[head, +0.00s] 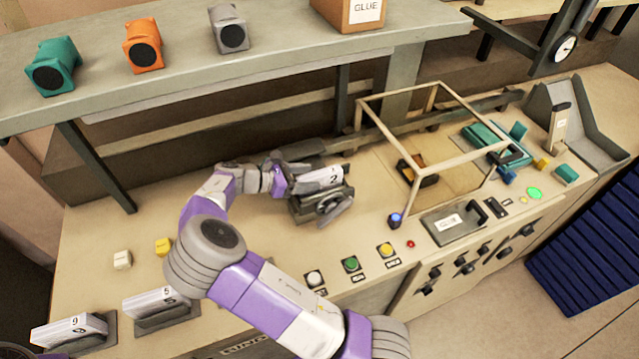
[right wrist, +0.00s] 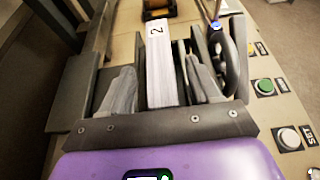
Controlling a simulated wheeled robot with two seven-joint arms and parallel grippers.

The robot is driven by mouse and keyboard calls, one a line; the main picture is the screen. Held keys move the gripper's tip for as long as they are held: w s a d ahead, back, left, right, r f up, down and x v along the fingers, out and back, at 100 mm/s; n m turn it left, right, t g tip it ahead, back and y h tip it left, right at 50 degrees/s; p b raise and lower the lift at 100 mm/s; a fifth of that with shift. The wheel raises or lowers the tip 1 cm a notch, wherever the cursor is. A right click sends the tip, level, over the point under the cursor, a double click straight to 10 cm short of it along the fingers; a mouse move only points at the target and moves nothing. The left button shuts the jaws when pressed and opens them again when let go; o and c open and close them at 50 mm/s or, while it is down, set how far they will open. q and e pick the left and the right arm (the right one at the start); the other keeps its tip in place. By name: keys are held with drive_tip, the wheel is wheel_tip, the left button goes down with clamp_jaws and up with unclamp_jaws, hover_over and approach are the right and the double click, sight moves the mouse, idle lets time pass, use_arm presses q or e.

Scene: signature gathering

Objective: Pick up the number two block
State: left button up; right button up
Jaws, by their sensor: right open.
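The number two block (head: 318,181) is a white, paper-like block marked "2". It sits in a dark grey clamp-like device (head: 308,213) with a handwheel, at the middle of the bench. My right gripper (head: 290,178) reaches it from the left and is open. In the right wrist view, the number two block (right wrist: 164,75) lies between the two grey fingers of the right gripper (right wrist: 163,88), with a visible gap on each side. The handwheel (right wrist: 235,55) stands just right of the right finger. My left gripper is not in view.
A number five block (head: 155,303) and a number nine block (head: 70,332) stand in holders at lower left. Buttons (head: 351,264) line the bench front. A framed glass box (head: 435,150) stands right of the clamp. A shelf (head: 290,60) overhangs the back.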

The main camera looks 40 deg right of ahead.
drive_tip(key=shift+x, duration=1.4)
clamp_jaws()
